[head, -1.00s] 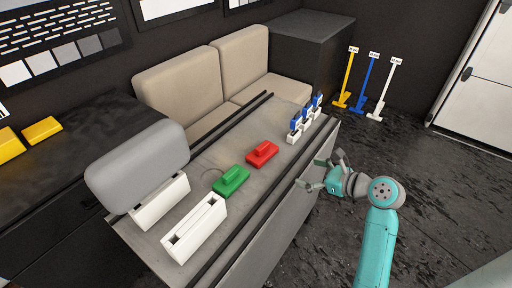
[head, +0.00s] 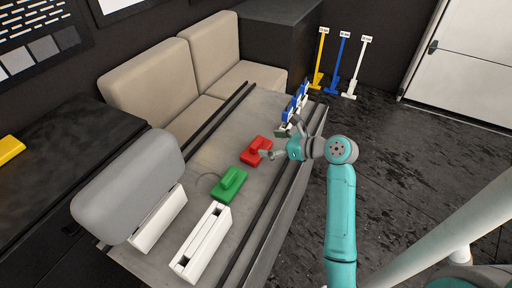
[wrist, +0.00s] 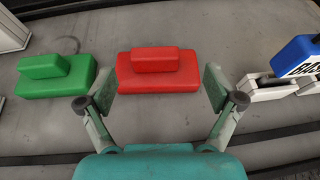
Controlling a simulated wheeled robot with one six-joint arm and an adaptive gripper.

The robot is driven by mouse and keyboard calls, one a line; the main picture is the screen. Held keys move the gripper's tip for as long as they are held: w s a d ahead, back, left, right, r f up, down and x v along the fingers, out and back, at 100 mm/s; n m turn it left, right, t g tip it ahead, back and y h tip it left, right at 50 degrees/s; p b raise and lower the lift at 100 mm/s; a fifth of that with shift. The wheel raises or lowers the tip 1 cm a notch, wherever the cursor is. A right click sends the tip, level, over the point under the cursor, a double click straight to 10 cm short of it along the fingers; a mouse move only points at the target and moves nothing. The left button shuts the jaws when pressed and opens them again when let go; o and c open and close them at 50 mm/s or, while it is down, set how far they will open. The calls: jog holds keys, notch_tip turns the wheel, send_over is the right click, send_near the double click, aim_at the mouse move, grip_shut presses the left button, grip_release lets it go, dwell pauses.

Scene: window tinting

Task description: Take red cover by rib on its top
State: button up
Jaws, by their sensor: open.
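The red cover (head: 253,153) lies flat on the grey table, with a raised rib along its top. In the wrist view the red cover (wrist: 158,78) sits ahead of my open gripper (wrist: 158,88), between the lines of its two fingers, and its rib (wrist: 156,58) runs left to right. In the head view my gripper (head: 274,143) is at the right side of the red cover, partly hiding its edge. Nothing is held. I cannot tell whether a finger touches the cover.
A green cover (head: 229,185) lies to the left of the red one. White slotted holders (head: 203,243) and a grey cushion (head: 130,185) stand at the near end. Blue-and-white pieces (head: 298,98) stand on the right. Dark rails (head: 262,225) run along the table.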

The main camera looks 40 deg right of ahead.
aim_at(259, 143)
jog(key=shift+a+x, duration=0.15)
jog(key=shift+x, duration=1.2)
jog(key=shift+a+x, duration=0.15)
jog(key=shift+x, duration=1.2)
jog(key=shift+s, duration=0.1)
jog(key=c, duration=1.3)
jog(key=shift+o, duration=0.2)
jog(key=shift+r, duration=0.1)
